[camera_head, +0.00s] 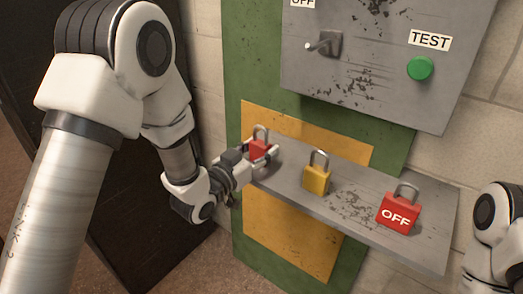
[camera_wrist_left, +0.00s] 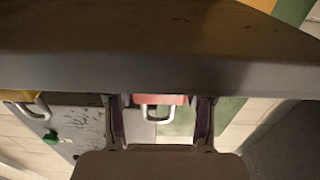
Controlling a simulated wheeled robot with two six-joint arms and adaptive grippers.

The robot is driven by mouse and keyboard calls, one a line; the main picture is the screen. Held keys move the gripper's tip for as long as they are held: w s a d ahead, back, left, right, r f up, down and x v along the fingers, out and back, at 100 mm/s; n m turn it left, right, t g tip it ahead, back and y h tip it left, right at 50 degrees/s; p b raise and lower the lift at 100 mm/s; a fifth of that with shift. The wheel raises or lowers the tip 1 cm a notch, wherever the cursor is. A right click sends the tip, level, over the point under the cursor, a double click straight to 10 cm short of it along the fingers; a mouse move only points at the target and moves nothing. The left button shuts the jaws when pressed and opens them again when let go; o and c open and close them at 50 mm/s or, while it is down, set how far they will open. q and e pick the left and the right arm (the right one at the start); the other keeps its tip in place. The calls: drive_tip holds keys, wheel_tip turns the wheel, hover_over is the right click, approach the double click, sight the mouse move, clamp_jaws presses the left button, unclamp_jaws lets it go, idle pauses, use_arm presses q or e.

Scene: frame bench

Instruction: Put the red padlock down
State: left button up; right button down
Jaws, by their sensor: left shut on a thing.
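A small red padlock (camera_head: 258,149) with a grey shackle is upright at the left end of the grey shelf (camera_head: 345,207). My left gripper (camera_head: 259,160) is shut on it, with the fingers on its two sides. In the left wrist view, the red padlock (camera_wrist_left: 160,99) shows between the two fingers (camera_wrist_left: 160,118), partly hidden behind the shelf edge. I cannot tell whether its base touches the shelf. My right gripper is outside the views; only part of my right arm shows at the lower right.
A yellow padlock (camera_head: 317,174) stands mid-shelf, and a larger red padlock marked OFF (camera_head: 398,211) stands near the right end. Bare shelf lies between them. A grey panel (camera_head: 375,75) with a lever (camera_head: 326,43) and a green TEST button (camera_head: 420,68) is above.

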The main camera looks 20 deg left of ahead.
use_arm(q)
drive_tip(key=shift+s+r, duration=0.15)
drive_tip(key=shift+s, duration=0.15)
drive_tip(key=o, duration=1.3)
drive_tip(key=shift+w+f, duration=0.2)
drive_tip(key=shift+f, duration=0.05)
drive_tip(key=shift+s, duration=0.1)
drive_tip(key=shift+r, duration=0.1)
